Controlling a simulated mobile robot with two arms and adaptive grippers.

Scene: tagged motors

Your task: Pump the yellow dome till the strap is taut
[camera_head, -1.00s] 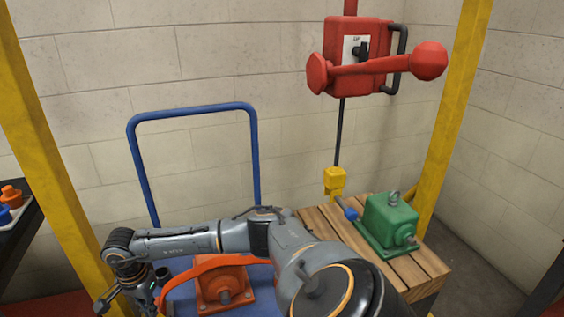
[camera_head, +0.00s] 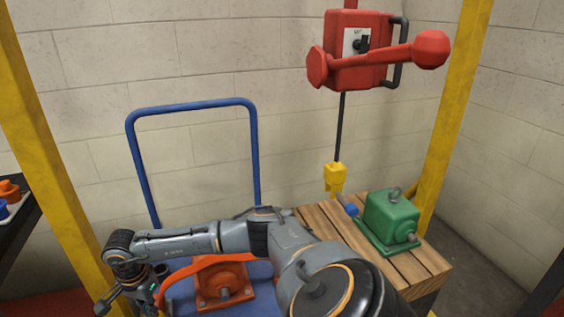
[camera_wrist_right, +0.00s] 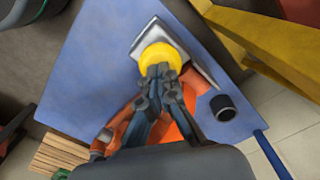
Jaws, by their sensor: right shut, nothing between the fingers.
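The orange strap (camera_head: 190,268) arches over the orange motor (camera_head: 222,288) in the head view. It also passes under my gripper in the wrist view (camera_wrist_right: 194,82). How taut it is, I cannot tell. The dome is hidden in the head view. My left gripper is not in view.
A blue cart handle (camera_head: 190,106) rises behind the motor. A green motor (camera_head: 391,215) stands on a wooden pallet (camera_head: 415,270) at right. A dark cup-like cylinder (camera_wrist_right: 223,107) stands near my gripper.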

